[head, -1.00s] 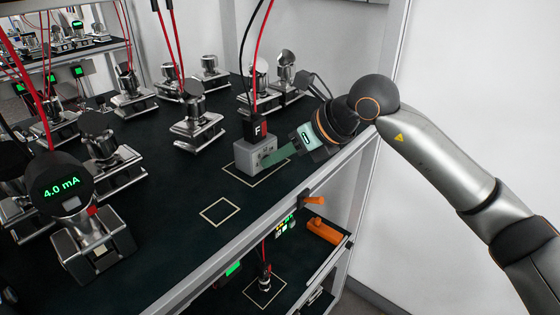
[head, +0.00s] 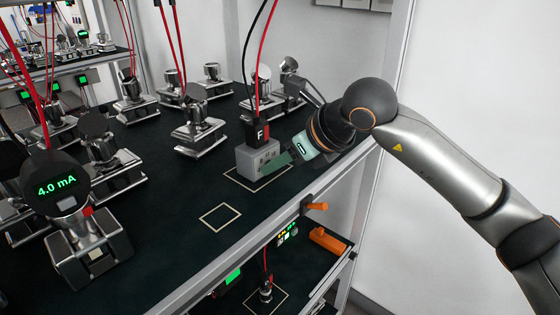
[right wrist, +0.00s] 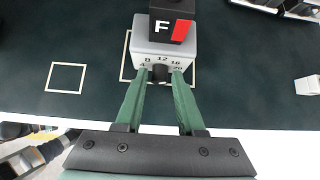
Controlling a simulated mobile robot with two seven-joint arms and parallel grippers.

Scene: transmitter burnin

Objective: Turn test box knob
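The grey test box (head: 258,158) stands on the dark shelf top inside a pale outlined rectangle, with a black and red plug block marked F (head: 257,134) on top. In the right wrist view its face (right wrist: 148,50) shows a dial scale with 8, 12, 16 and 20 readable. The small black knob (right wrist: 160,73) is below the scale. My right gripper (right wrist: 160,76) has its green fingers on either side of the knob, with narrow gaps visible. In the head view the right gripper (head: 280,159) is at the box's front. My left gripper is out of view.
A transmitter reading 4.0 mA (head: 57,187) stands at the left front. Several other metal transmitters fill the shelf behind. An empty outlined square (head: 219,217) lies before the box.

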